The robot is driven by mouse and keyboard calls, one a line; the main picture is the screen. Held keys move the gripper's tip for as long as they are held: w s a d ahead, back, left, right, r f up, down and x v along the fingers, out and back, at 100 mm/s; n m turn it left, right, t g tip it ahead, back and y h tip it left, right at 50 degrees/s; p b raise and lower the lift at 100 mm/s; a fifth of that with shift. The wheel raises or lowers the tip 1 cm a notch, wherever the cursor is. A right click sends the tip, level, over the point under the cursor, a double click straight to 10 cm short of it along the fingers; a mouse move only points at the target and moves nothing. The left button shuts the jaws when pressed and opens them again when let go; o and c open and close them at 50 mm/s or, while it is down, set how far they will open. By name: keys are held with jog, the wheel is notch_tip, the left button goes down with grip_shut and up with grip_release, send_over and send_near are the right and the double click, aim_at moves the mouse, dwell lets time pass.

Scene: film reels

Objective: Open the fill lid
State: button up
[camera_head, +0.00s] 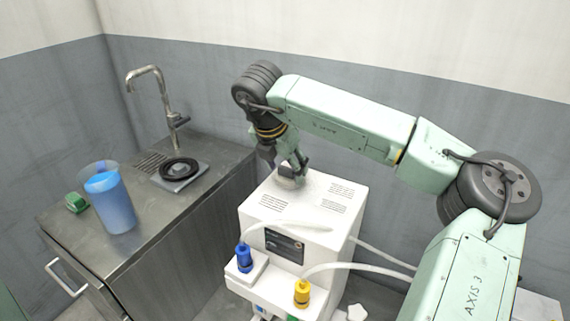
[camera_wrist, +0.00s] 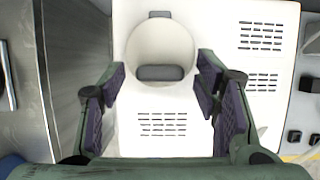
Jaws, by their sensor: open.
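The fill lid (camera_wrist: 160,48) is a round, off-white disc on top of the white machine (camera_head: 262,208). It has a dark grey handle (camera_wrist: 160,73) on its near side and a small dark tab at its far edge. The lid looks closed, lying flat on the top face. My gripper (camera_wrist: 160,88) is open in the wrist view, with one finger on each side of the lid's near part and nothing between the pads but the handle below. In the head view my gripper (camera_head: 291,173) is low over the machine's top and partly hides the lid.
A steel counter (camera_head: 130,262) stands left of the machine, with a tap (camera_head: 163,95), a blue jug (camera_head: 112,203), a green block (camera_head: 76,203) and a black reel (camera_head: 179,169). Blue (camera_head: 244,257) and yellow (camera_head: 302,294) fittings with pale hoses are at the machine's front.

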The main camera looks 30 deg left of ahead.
jog(key=shift+c, duration=0.6)
grip_shut()
